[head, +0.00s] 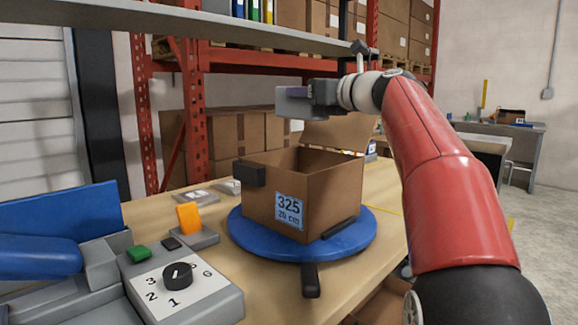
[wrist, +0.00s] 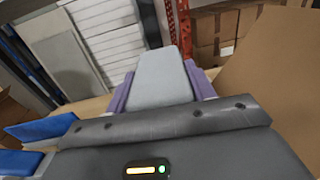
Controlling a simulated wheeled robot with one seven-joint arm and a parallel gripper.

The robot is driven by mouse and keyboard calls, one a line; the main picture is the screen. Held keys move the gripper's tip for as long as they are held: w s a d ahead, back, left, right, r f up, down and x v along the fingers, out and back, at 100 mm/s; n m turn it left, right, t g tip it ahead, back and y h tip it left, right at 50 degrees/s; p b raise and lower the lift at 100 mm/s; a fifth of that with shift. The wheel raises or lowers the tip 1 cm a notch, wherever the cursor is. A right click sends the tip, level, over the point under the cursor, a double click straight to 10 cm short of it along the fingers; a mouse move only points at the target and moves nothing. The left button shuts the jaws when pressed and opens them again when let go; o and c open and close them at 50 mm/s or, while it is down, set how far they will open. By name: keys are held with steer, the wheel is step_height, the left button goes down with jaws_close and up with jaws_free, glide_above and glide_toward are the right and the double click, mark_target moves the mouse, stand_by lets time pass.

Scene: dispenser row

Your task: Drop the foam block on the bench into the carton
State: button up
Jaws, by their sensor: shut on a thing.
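My gripper (head: 303,96) is raised above the open carton (head: 270,213), over its back part. It is shut on the light grey foam block (head: 288,104). In the wrist view the foam block (wrist: 162,78) sits between the two purple finger pads and points away from the wrist. The brown carton stands on a blue round turntable (head: 245,236). Its top is open and a flap stands up at the back right. A label on its front reads 325. The block is above the carton's rim and apart from it. The carton's floor is hidden.
A black handle (head: 311,281) sticks out from the turntable. A control box with a dial (head: 177,276), a green button and an orange piece (head: 189,218) stand at the left. A blue and grey device is at far left. A grey shelf (head: 220,30) spans above.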

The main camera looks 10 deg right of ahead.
steer(key=shift+w+a, duration=0.1)
steer(key=shift+f, duration=0.45)
step_height(320, 180, down, 5)
steer(key=b, duration=0.4)
steer(key=shift+b, duration=0.3)
steer(key=o, duration=1)
steer(key=v, duration=0.8)
steer(key=shift+b, duration=0.4)
